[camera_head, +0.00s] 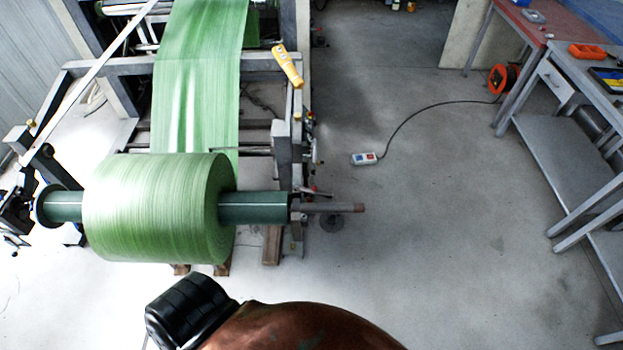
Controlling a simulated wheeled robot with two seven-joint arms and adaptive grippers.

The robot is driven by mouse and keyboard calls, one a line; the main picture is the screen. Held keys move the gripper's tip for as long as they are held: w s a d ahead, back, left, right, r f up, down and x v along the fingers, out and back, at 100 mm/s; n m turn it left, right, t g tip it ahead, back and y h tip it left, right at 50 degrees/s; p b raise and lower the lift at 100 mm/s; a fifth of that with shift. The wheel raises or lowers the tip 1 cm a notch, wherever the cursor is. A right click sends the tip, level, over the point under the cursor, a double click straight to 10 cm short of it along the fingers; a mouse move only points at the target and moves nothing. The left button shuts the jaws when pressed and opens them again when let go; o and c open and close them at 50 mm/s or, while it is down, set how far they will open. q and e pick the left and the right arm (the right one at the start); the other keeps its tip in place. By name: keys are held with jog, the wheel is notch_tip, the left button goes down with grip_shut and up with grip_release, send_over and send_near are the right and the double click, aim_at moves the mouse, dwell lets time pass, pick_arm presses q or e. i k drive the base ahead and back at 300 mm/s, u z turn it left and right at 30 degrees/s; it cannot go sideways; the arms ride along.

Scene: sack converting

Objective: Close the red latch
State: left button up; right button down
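A large green roll of woven material (155,208) sits on a dark green core and shaft (255,208) at the left. The shaft's bare grey end (335,208) sticks out to the right past the machine frame. A thin dark reddish piece (318,192) lies just above this shaft end, beside the frame post. It is too small to tell whether it is the red latch or whether it is open or closed. Neither of my grippers is in view.
A green web runs up from the roll into the grey machine frame (120,68). A yellow pendant (287,66) hangs on the frame. A switch box with a cable (364,159) lies on the floor. Grey benches (571,70) stand at the right. The middle floor is mostly clear.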

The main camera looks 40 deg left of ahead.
aim_at(313, 191)
jog(key=u, duration=0.9)
jog(key=i, duration=0.9)
jog(key=u, duration=1)
